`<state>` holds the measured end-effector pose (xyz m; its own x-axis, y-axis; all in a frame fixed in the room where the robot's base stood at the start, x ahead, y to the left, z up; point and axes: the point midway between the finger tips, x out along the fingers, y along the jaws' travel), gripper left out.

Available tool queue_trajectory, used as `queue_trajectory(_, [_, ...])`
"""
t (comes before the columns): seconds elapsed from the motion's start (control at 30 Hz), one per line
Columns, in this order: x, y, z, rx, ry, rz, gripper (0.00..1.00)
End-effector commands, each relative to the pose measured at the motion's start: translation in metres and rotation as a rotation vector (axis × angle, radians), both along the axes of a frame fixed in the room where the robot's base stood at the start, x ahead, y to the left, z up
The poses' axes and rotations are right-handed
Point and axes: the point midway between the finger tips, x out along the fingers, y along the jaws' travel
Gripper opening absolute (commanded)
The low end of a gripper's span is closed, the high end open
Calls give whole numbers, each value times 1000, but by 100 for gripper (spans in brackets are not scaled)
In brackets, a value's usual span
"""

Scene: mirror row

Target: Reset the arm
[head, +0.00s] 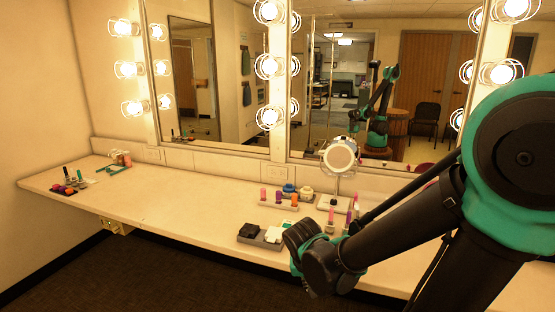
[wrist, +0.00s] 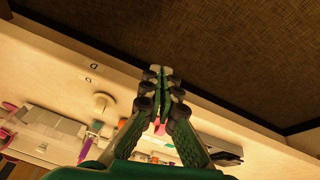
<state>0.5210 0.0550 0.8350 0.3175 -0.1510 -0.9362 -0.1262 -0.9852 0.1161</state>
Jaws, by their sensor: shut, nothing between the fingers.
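My gripper (wrist: 162,80) shows in the wrist view with its green and dark fingers together and nothing between them. It is over the front part of the pale counter (wrist: 50,60), beside the dark floor. In the head view my arm reaches in from the right, and its dark lower end is in front of the counter (head: 180,205); the fingers cannot be made out there. A grey tray with black and white items (head: 262,234) sits just left of that end.
A round lit mirror (head: 340,157) stands on the counter behind my arm. A row of lipsticks (head: 279,198) and small jars (head: 290,188) stand near it. More cosmetics (head: 70,185) lie at the far left. Large wall mirrors (head: 232,70) back the counter. The counter's left middle is clear.

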Motion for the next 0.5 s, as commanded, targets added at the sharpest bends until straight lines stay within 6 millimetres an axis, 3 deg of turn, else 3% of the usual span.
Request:
queue_trajectory(0.03, [-3,-15,-1,14,9,0,0])
queue_trajectory(0.2, [-12,-50,-3,60,19,45,0])
queue_trajectory(0.5, [-28,-89,-5,111,-22,107,0])
